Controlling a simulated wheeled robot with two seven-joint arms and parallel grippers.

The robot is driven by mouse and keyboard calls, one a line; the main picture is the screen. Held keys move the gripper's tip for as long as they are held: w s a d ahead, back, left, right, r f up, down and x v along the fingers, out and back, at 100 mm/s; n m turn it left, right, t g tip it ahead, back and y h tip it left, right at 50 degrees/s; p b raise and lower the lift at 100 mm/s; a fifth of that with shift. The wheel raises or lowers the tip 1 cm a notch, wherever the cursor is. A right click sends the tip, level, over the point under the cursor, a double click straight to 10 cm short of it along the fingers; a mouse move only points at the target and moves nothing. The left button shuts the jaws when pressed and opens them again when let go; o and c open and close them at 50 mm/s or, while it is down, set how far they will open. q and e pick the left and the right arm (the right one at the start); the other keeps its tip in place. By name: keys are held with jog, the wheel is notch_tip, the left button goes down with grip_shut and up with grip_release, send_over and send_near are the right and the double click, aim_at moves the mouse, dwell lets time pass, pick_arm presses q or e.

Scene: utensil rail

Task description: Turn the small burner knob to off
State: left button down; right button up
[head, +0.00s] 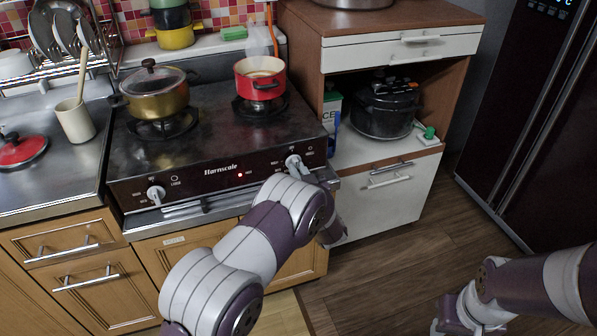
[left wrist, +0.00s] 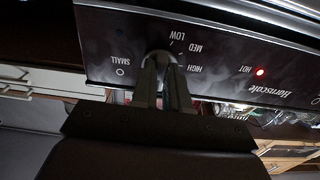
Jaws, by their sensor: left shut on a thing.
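The small burner knob (head: 293,162) is a pale metal knob on the right of the stove's dark front panel (head: 222,180). In the left wrist view, which looks upside down, the knob (left wrist: 158,55) sits by the word SMALL and marks LOW, MED and HIGH. My left gripper (left wrist: 166,72) has its two dark fingers shut on the knob, one on either side. The fingers hide much of it, so I cannot tell its exact setting. In the head view my left arm reaches to the knob.
A red pot (head: 260,78) stands on the right burner and a gold lidded pot (head: 155,92) on the left one. Another knob (head: 156,194) is at the panel's left. A red HOT light (head: 240,175) glows. A cabinet with a dark cooker (head: 384,108) stands to the right.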

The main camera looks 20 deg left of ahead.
pick_arm(q)
jog(key=shift+f, duration=0.1)
jog(key=c, duration=1.1)
grip_release()
jog(key=p+v, duration=0.1)
jog(key=v, duration=1.1)
jog(key=shift+s+d, duration=0.2)
jog(key=shift+s, duration=0.1)
